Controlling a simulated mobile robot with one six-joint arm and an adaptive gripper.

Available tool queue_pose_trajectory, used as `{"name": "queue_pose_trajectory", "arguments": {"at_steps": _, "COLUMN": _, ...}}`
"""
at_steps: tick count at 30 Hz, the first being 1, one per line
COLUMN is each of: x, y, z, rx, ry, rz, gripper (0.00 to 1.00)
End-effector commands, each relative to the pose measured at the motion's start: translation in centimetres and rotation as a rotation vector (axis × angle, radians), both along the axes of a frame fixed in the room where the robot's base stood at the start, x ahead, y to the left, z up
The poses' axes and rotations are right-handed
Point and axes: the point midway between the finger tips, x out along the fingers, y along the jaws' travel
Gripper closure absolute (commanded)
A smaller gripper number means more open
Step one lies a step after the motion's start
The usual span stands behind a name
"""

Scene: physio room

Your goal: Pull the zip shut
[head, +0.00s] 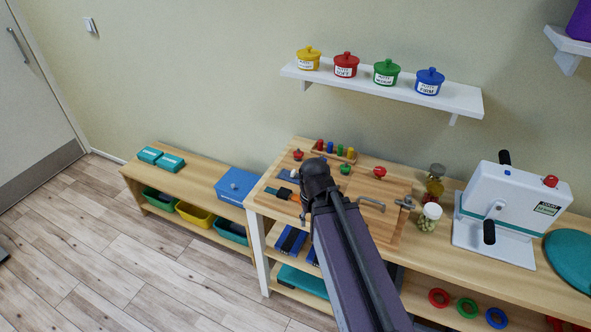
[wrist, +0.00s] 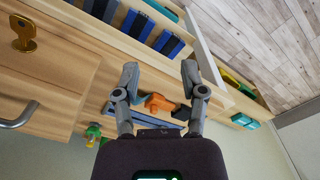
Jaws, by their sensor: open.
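A wooden activity board (head: 400,187) lies on the bench top. An orange piece (wrist: 160,103) with a dark end sits by a blue-grey strip (wrist: 148,118) on it. This looks like the zip pull, but I cannot make out zip teeth or how far it is closed. In the head view my arm hides the fingers.
A jar (head: 429,217) and a white crank device (head: 505,215) stand to the right. A shelf with coloured pots (head: 385,72) hangs above. A blue box (head: 238,186) is left.

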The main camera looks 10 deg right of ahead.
Motion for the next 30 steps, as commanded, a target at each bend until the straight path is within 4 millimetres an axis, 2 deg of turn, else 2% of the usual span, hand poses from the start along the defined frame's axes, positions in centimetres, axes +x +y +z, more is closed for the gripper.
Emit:
{"name": "queue_pose_trajectory", "arguments": {"at_steps": 10, "x": 0.2, "y": 0.0, "z": 0.1, "rx": 0.000, "ry": 0.000, "rz": -0.004, "gripper": 0.46}}
{"name": "queue_pose_trajectory", "arguments": {"at_steps": 16, "x": 2.4, "y": 0.0, "z": 0.6, "rx": 0.000, "ry": 0.000, "rz": -0.042, "gripper": 0.46}}
{"name": "queue_pose_trajectory", "arguments": {"at_steps": 20, "x": 5.4, "y": -0.2, "z": 1.4, "rx": 0.000, "ry": 0.000, "rz": -0.103, "gripper": 0.46}}
{"name": "queue_pose_trajectory", "arguments": {"at_steps": 23, "x": 8.4, "y": -0.2, "z": 2.1, "rx": 0.000, "ry": 0.000, "rz": -0.162, "gripper": 0.46}}
{"name": "queue_pose_trajectory", "arguments": {"at_steps": 30, "x": 16.6, "y": -0.1, "z": 4.0, "rx": 0.001, "ry": 0.000, "rz": -0.336, "gripper": 0.46}}
